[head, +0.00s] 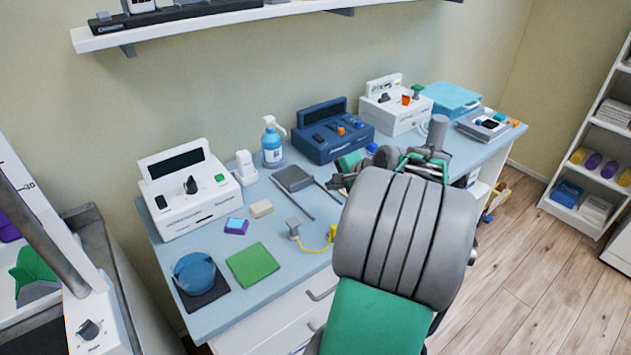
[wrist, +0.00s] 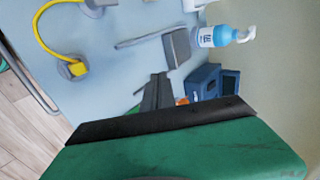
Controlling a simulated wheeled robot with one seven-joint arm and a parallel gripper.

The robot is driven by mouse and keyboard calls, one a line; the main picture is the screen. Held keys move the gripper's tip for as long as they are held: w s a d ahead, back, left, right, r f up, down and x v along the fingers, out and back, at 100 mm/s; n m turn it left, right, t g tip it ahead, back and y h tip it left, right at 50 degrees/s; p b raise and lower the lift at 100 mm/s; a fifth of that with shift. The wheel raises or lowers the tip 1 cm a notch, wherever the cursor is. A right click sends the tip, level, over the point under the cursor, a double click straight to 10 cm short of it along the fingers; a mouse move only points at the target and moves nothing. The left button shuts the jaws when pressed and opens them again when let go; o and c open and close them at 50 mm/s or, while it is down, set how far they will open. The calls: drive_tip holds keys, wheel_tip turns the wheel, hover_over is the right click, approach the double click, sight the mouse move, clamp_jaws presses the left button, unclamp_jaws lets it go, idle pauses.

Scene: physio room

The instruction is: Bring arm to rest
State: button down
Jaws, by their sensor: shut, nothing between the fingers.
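My arm, with its grey ribbed joint and green link, reaches over the right half of the blue-topped desk (head: 210,316). My gripper (head: 337,181) shows only in part in the head view, most of it hidden behind my arm. In the wrist view its dark fingers (wrist: 157,78) are together with nothing between them. They appear above the desk, near the dark blue device (wrist: 206,82). I cannot tell the exact height.
White and blue devices line the wall. A shelf (head: 200,18) hangs above.

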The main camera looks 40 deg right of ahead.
drive_tip(key=a+n, duration=0.1)
drive_tip(key=a, duration=0.3)
drive_tip(key=w+a+n+g, duration=0.1)
drive_tip(key=a+n, duration=0.1)
drive_tip(key=a, duration=0.2)
drive_tip(key=w+a+n+g+y, duration=0.1)
drive_tip(key=a+n, duration=0.1)
drive_tip(key=a, duration=0.2)
drive_tip(key=shift+r, duration=0.25)
drive_tip(key=s+a+n+g, duration=0.2)
drive_tip(key=s+a+n, duration=0.4)
drive_tip(key=a, duration=0.4)
drive_tip(key=s+a+f+n+g+p, duration=0.1)
drive_tip(key=s+a+n+g, duration=0.1)
drive_tip(key=s+a+n, duration=0.5)
drive_tip(key=a, duration=0.4)
drive_tip(key=shift+a+f+n+h, duration=0.2)
drive_tip(key=shift+n+h, duration=0.1)
drive_tip(key=shift+n, duration=0.1)
